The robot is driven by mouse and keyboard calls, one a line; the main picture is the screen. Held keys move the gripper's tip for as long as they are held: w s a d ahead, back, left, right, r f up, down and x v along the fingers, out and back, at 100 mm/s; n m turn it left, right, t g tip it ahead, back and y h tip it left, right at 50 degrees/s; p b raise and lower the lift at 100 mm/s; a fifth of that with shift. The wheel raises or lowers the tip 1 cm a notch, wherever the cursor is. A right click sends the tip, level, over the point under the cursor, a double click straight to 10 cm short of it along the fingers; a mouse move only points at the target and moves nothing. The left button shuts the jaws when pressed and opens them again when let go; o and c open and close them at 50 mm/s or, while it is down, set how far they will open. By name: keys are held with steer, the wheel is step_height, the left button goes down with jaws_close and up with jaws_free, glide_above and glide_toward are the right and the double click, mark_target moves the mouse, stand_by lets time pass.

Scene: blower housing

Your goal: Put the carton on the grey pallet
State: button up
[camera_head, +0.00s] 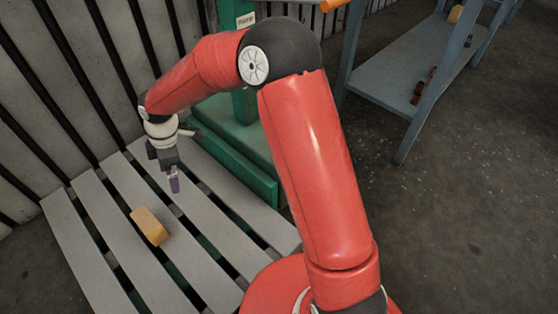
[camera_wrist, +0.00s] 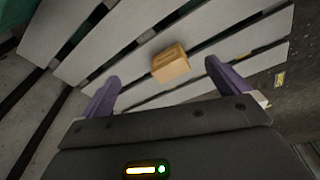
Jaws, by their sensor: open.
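The carton (camera_head: 150,226) is a small orange-tan box. It lies on the slats of the grey pallet (camera_head: 96,262), near the middle of the part in view. In the wrist view the carton (camera_wrist: 171,64) shows beyond my fingertips, between them in the picture and apart from both. My gripper (camera_head: 174,186) hangs above the pallet, up and to the right of the carton in the head view. In the wrist view its two purple fingers (camera_wrist: 161,72) are spread wide with nothing between them. My arm hides the pallet's right end in the head view.
A ribbed wall (camera_head: 62,95) runs along the pallet's far left. A green metal base (camera_head: 232,150) stands right behind the pallet. A blue-grey shelf bench (camera_head: 405,85) with small items stands at the back right. The floor at the right (camera_head: 470,220) is clear.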

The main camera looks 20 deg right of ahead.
steer(key=s+d+r+m+t+h, duration=0.25)
steer(key=d+r+m, duration=0.25)
steer(key=d+r, duration=0.5)
steer(key=s+d+r+m+t, duration=0.1)
steer(key=s+d+r+m, duration=0.3)
steer(key=s+d+m, duration=0.3)
steer(key=s+d+r+m+t, duration=0.2)
steer(key=s+d+r+m, duration=0.3)
steer(key=s+d, duration=0.5)
steer(key=s+m, duration=0.2)
steer(key=s, duration=0.2)
steer(key=shift+m, duration=0.3)
steer(key=shift+d+r+y, duration=0.1)
steer(key=shift+r+y, duration=0.05)
steer(key=shift+y, duration=0.1)
step_height(320, 180, up, 8)
steer(key=p, duration=0.8)
